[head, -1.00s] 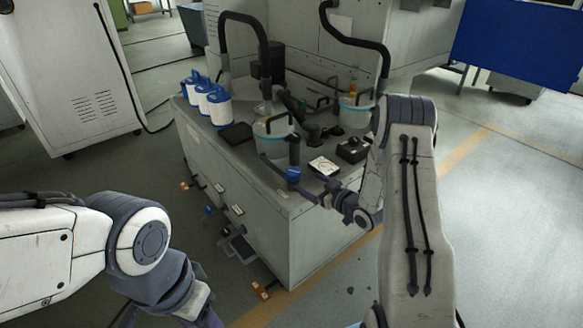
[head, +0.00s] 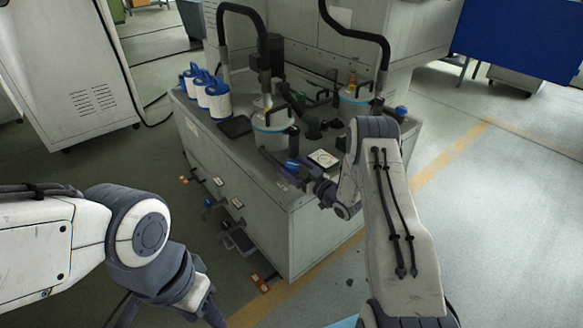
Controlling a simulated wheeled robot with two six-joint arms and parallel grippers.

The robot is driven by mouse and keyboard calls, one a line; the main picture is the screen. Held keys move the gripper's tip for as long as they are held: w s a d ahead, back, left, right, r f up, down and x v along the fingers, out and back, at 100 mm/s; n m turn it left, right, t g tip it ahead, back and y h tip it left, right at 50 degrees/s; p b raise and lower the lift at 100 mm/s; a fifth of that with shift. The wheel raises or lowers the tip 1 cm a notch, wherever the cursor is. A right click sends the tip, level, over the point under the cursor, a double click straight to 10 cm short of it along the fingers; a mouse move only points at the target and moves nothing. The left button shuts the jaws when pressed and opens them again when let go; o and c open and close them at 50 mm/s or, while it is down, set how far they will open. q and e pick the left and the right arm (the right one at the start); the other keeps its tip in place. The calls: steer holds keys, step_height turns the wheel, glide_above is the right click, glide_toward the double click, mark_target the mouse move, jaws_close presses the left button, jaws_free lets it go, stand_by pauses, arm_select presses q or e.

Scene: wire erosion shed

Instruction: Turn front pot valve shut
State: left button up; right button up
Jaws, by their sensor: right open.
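The front pot (head: 272,135), a white vessel with a blue band and a dark lid handle, stands on the grey cabinet top. A blue valve handle (head: 292,164) is low at its front right. My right gripper (head: 282,173) is open, its dark fingers at the blue handle; I cannot tell whether they touch it. The fingers and wrist hide part of the valve. The rear pot (head: 357,108) stands farther back to the right, with a blue knob (head: 401,111) beside my arm. My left gripper (head: 207,310) is at the bottom edge, largely cut off, away from the pots.
Several white-and-blue filter cartridges (head: 214,97) stand at the cabinet's left. A dark tray (head: 235,127) lies beside the front pot. A white plate (head: 323,159) lies near my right wrist. Black hoses (head: 262,50) arch over both pots. The floor to the right is open.

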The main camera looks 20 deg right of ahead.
steer(key=shift+w, duration=0.2)
steer(key=c, duration=1.1)
steer(key=shift+a, duration=0.45)
steer(key=shift+c, duration=1.4)
steer(key=shift+d, duration=0.25)
steer(key=shift+a+m+t+h, duration=0.1)
steer(key=shift+m+t+h, duration=0.5)
steer(key=shift+m+h, duration=2.2)
steer(key=shift+h, duration=1.5)
steer(key=shift+s+h, duration=0.1)
steer(key=shift+h, duration=0.3)
steer(key=o, duration=1.4)
steer(key=shift+d, duration=0.2)
